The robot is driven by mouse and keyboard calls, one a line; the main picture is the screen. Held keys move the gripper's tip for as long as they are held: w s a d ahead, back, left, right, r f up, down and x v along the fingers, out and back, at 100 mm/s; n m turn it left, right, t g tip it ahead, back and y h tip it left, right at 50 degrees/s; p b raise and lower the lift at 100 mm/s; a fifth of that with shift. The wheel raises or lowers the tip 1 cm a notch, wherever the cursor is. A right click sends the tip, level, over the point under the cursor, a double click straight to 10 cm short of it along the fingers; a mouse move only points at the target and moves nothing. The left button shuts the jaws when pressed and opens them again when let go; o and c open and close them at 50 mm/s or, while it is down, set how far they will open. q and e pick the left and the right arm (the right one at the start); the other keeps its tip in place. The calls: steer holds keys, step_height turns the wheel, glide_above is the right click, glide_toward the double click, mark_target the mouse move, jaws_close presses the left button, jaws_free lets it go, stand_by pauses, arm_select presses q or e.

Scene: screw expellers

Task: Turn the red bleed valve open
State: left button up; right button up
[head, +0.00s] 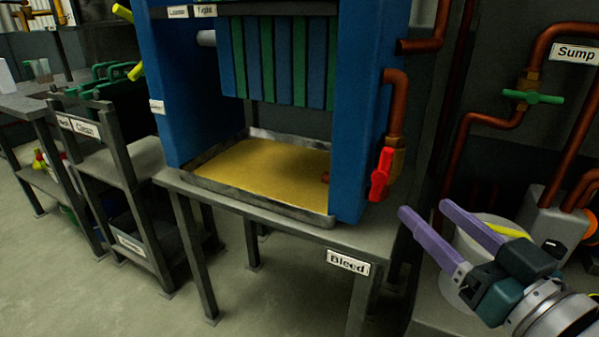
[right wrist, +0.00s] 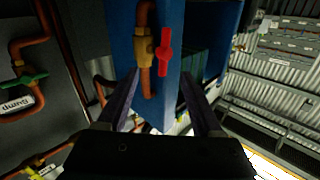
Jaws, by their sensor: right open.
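The red bleed valve handle (head: 380,174) sits on the right side of the blue press frame (head: 352,110), on a brass body below a copper pipe. Its lever hangs roughly vertical. My right gripper (head: 422,212) is at the lower right of the handle in the head view, apart from it, with its two purple fingers spread and nothing between them. In the right wrist view the red handle (right wrist: 166,56) appears ahead, beyond the open fingers (right wrist: 168,92). My left gripper is in neither view.
A metal tray (head: 262,210) with yellow liquid lies under the press on a grey table labelled Bleed (head: 348,262). A green-handled valve (head: 533,97) sits on pipes at right, near the Sump label. A pale bucket (head: 462,246) stands behind my right gripper.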

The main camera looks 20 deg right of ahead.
mark_target(382, 173)
steer(key=w+b, duration=0.2)
steer(key=w, duration=0.7)
steer(key=shift+w+d+r, duration=0.15)
steer(key=shift+w+d, duration=0.15)
steer(key=shift+w, duration=0.1)
jaws_close()
